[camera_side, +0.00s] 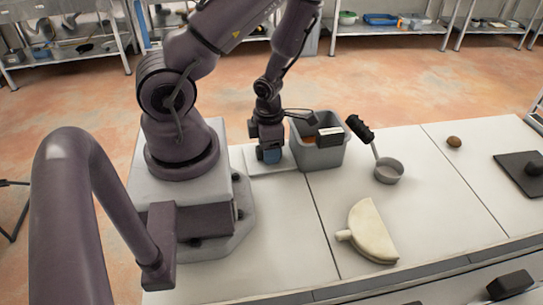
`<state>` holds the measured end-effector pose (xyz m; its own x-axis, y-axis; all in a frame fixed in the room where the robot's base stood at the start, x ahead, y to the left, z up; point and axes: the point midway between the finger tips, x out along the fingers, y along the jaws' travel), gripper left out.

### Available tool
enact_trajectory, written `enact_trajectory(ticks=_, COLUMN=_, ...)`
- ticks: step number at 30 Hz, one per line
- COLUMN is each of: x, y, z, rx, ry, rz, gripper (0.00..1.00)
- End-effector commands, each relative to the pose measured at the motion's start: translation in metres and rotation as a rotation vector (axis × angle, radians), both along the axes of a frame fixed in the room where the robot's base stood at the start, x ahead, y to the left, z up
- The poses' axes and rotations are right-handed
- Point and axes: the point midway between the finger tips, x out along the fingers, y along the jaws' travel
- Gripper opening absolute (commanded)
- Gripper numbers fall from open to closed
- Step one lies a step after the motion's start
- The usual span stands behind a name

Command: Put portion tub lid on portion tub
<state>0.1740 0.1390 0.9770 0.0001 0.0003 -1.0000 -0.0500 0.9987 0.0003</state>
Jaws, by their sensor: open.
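My gripper (268,156) points down at the left of a grey bin, low over a pale board (285,166). It is open, but its fingers are small and dark here. A small bluish shape shows at its lower end; I cannot tell whether this is part of the gripper or a thing under it. I cannot make out the portion tub or its lid for sure. They may be hidden behind or under the gripper, or in the bin.
The grey bin (320,157) holds a dark item, a white-labelled item and something orange. A black-handled metal pan (388,172), a cream half-round piece (370,233), a brown round item (454,142) and a dark board (515,170) lie rightward. Bare counter lies between them.

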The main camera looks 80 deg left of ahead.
Motion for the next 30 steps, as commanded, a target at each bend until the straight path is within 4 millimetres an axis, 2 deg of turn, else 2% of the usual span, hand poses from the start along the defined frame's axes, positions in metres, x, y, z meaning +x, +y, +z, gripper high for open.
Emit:
enact_trajectory(ticks=4, x=0.0, y=0.0, z=0.0001, rx=0.0, ry=0.0, rz=0.0, gripper=0.53)
enact_trajectory(ticks=11, x=0.0, y=0.0, z=0.0001, rx=0.0, ry=0.0, rz=0.0, gripper=0.0)
enact_trajectory(ticks=30, x=0.0001, y=-0.0007, z=0.0072, rx=-0.004, ry=0.001, rz=0.002, gripper=0.0)
